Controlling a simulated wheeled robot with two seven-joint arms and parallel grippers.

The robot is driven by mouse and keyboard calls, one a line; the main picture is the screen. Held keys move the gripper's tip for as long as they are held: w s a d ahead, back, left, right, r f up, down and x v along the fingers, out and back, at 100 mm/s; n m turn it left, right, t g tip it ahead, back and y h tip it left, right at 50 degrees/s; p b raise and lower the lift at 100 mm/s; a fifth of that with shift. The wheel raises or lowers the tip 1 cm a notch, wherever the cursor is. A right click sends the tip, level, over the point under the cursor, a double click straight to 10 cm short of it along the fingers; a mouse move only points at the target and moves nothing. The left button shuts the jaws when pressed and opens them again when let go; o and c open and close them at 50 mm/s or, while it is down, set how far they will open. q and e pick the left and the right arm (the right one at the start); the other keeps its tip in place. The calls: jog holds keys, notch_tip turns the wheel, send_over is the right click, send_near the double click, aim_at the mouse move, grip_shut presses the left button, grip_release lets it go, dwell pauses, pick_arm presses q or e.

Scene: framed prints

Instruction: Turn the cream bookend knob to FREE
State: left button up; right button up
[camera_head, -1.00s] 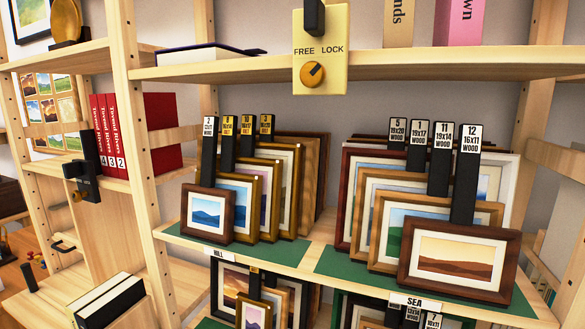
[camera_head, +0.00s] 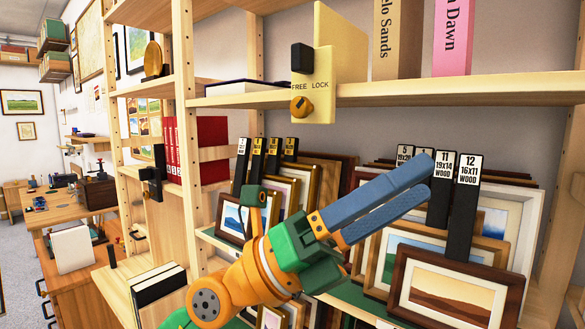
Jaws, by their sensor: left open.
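The cream bookend (camera_head: 345,60) stands on the upper shelf, with a plate hanging at the shelf's front edge. The plate reads FREE on the left and LOCK on the right. Its orange knob (camera_head: 301,106) sits below the words. The knob's dark mark is small and seems to slant up to the right, towards LOCK. A black block (camera_head: 302,58) sits above the words. My left gripper (camera_head: 428,178) is open, with blue-grey fingers pointing right and up. It is below and right of the knob, apart from it, in front of the framed prints. My right gripper is not in view.
The upper shelf (camera_head: 450,92) runs across above my left gripper, with a tan and a pink book (camera_head: 454,38) on it. Framed prints with black tags (camera_head: 450,285) stand on the lower shelf. Another, dark bookend (camera_head: 152,188) is on the left shelf beside red books (camera_head: 198,150).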

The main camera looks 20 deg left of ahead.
pick_arm(q)
jog(key=d+m+y, duration=0.1)
jog(key=m+y, duration=0.3)
jog(key=n+t+y, duration=0.7)
jog(key=t+y, duration=0.4)
jog(key=y, duration=0.3)
send_near(297, 109)
jog(key=w, duration=0.2)
jog(key=shift+m, duration=0.3)
jog(key=p+x, duration=0.1)
jog(key=x, duration=0.1)
jog(key=p+x, duration=0.1)
jog(key=x, duration=0.1)
jog(key=p+x, duration=0.1)
jog(key=x, duration=0.2)
jog(key=shift+d+r, duration=0.15)
jog(key=shift+d, duration=0.2)
jog(key=shift+w, duration=0.1)
jog(key=shift+a, duration=0.1)
jog(key=shift+s, duration=0.25)
grip_shut()
